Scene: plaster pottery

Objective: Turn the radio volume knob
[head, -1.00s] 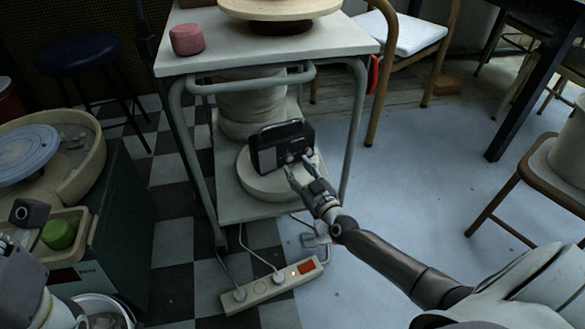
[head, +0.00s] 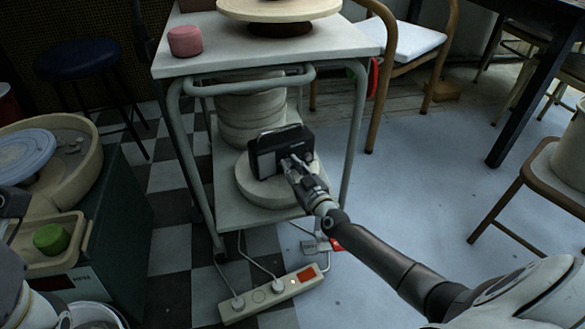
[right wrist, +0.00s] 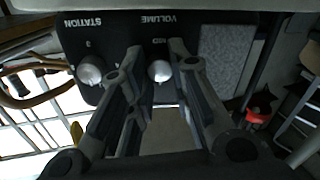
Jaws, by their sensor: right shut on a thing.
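The black radio (head: 266,141) stands upright on a round pale slab on the lower shelf of the trolley. In the right wrist view the radio's dark panel (right wrist: 115,42) carries the words STATION and VOLUME. The silver volume knob (right wrist: 159,71) sits between the two fingers of my right gripper (right wrist: 153,62), which is shut on it. The silver station knob (right wrist: 90,71) is left of the fingers, clear of them. In the head view my right gripper (head: 292,164) hides the knobs. My left gripper is not clearly visible.
The trolley's top (head: 205,58) overhangs the radio, and its legs flank it. Stacked round slabs (head: 250,108) stand behind the radio. A power strip (head: 262,299) with cords lies on the floor in front. Open floor (head: 420,190) lies to the right.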

